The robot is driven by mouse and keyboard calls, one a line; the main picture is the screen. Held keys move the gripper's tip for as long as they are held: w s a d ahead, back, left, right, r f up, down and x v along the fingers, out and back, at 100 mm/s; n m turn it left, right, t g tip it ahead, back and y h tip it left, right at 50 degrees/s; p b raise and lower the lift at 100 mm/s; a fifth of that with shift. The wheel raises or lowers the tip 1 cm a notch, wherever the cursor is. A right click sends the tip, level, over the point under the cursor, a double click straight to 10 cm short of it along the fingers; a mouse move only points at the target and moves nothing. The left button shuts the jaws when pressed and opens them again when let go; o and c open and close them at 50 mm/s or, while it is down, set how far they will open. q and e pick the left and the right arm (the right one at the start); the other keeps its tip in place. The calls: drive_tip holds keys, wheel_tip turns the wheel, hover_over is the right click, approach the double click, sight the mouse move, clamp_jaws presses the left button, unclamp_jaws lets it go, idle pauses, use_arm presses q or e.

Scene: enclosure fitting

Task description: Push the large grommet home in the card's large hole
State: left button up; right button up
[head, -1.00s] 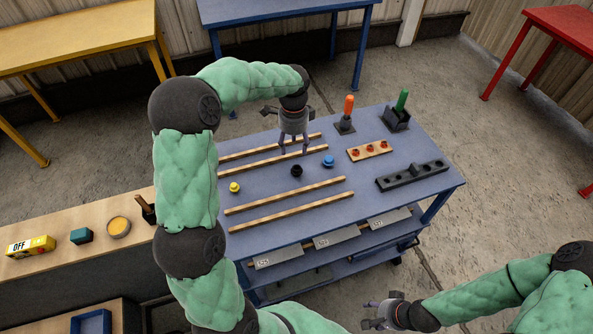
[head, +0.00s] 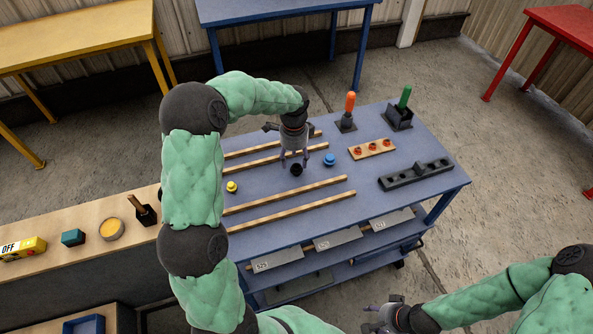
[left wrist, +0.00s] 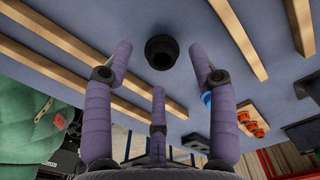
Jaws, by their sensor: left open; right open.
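A black round grommet (head: 296,171) stands on the blue table top (head: 262,179), between the two pairs of wooden strips. It also shows in the left wrist view (left wrist: 161,52), with a dark opening in its top. My left gripper (head: 296,164) is open and points down just above the black grommet. In the left wrist view its fingers are spread on either side of the grommet, apart from it. My right gripper (head: 376,318) is open and empty, away from the table at the bottom. I cannot make out a card with a large hole.
A blue round piece (head: 329,159) is right of the left gripper; a yellow one (head: 231,187) is to the left. Wooden strips (head: 290,195) run along the table. A wooden block with red rings (head: 372,149), a dark rail (head: 415,175) and orange-handled (head: 350,103) and green-handled (head: 404,97) tools stand right.

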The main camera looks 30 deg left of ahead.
sight(295, 166)
use_arm(q)
wheel_tip(295, 166, down, 4)
drive_tip(key=shift+d+f+b, duration=0.15)
drive_tip(key=shift+b, duration=0.5)
drive_tip(key=c, duration=0.7)
